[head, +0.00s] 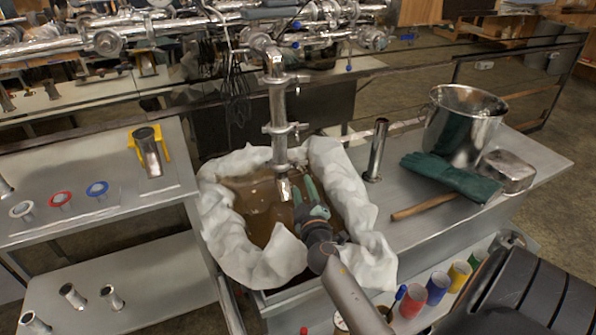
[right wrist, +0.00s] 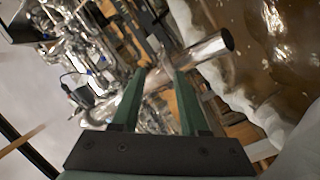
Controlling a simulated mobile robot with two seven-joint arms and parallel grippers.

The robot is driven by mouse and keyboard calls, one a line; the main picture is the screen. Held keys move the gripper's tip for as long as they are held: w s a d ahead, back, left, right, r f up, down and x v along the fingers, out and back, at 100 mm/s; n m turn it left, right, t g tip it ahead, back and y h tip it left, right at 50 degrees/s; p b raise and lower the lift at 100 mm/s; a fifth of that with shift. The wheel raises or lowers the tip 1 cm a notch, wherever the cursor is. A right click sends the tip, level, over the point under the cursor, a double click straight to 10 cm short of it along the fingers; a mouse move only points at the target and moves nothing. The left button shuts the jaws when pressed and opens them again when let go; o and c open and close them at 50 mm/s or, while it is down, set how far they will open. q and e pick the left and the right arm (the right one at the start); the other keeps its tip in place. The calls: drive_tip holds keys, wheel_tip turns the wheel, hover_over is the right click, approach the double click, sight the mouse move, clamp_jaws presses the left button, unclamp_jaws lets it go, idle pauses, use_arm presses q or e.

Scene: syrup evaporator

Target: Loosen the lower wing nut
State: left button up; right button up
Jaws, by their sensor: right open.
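A vertical steel pipe (head: 279,105) hangs over the cloth-lined pan, with two clamps around it. The lower clamp (head: 284,129) has a small part sticking out on its right, likely the wing nut, too small to make out. My right gripper (head: 304,184) is below this clamp, beside the pipe's open lower end. Its green fingers point up, apart and empty. In the right wrist view the open fingers (right wrist: 162,72) have the pipe (right wrist: 205,48) crossing beyond their tips; I cannot tell whether they touch it. My left gripper is out of view.
White cloth (head: 225,235) rings the pan of brown liquid (head: 258,205) under my right arm. The left bench holds coloured rings and a yellow holder (head: 150,150).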

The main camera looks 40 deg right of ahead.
sight(298, 166)
drive_tip(key=x, duration=0.6)
drive_tip(key=shift+w, duration=0.35)
drive_tip(key=shift+d, duration=0.15)
drive_tip(key=shift+c, duration=0.2)
clamp_jaws()
